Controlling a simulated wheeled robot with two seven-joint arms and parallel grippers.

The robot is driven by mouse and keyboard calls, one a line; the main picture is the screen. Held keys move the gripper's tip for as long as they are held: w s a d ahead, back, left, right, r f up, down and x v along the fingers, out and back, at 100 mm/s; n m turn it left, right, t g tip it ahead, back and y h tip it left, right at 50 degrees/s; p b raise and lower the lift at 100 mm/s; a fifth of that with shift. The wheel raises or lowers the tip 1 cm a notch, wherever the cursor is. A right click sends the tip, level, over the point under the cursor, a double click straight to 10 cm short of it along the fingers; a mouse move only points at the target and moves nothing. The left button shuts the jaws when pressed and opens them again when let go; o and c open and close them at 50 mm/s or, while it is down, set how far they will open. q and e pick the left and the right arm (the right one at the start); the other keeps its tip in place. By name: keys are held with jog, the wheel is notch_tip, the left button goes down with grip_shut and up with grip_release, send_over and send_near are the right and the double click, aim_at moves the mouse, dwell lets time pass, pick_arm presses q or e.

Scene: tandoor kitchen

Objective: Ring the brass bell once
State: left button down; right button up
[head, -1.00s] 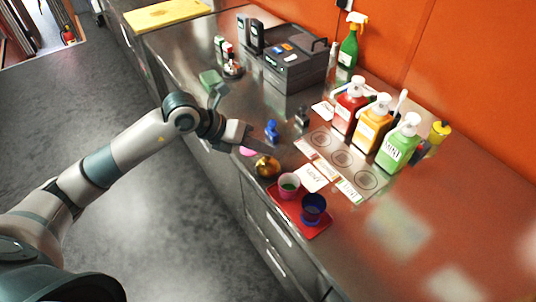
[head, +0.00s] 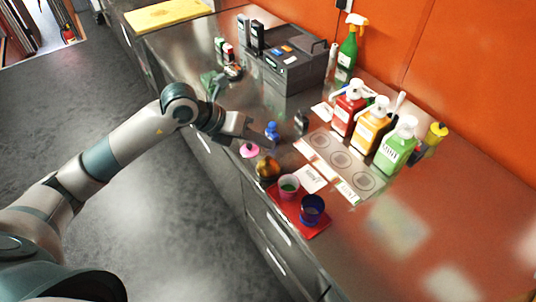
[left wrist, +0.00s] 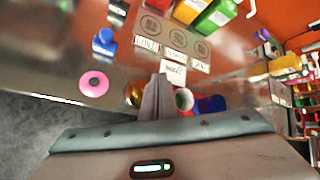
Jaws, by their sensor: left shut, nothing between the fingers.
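The brass bell (head: 267,170) is a small golden dome near the front edge of the steel counter, beside the red tray. It also shows in the left wrist view (left wrist: 133,93), partly hidden behind my fingers. My left gripper (head: 268,143) is shut and empty. Its fingertips are above the bell and a little behind it in the head view, apparently apart from it. In the left wrist view the closed fingers (left wrist: 158,88) reach just right of the bell. My right gripper is not in view.
A red tray (head: 316,232) holds two cups. Several pump bottles, including a green one (head: 397,146), and a dark machine (head: 292,65) stand farther back. The counter's right end is mostly clear.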

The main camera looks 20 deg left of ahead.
pick_arm(q)
notch_tip(320, 180, up, 3)
jog(key=shift+f+p, duration=0.15)
jog(key=shift+p, duration=0.5)
dwell(0.4)
